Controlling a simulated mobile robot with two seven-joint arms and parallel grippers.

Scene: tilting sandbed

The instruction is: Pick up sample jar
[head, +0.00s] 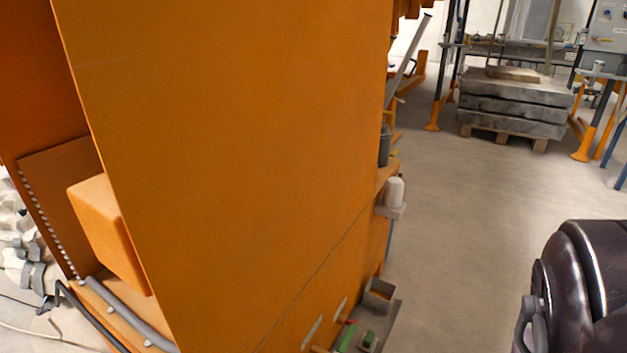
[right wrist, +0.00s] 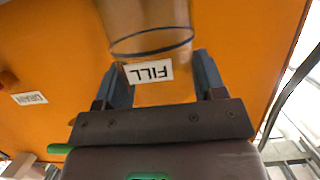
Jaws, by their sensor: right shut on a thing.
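The sample jar (right wrist: 150,22) is a clear vessel with a dark blue ring line around it, seen in the right wrist view. Neither the right gripper nor the held jar shows in the head view. My left gripper is not in view.
A large orange sandbed panel (head: 230,150) fills the left and middle of the head view. A white cylinder (head: 394,190) sits on a small bracket, with an open grey box (head: 379,295) below. A stack of grey slabs (head: 515,103) stands farther back.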

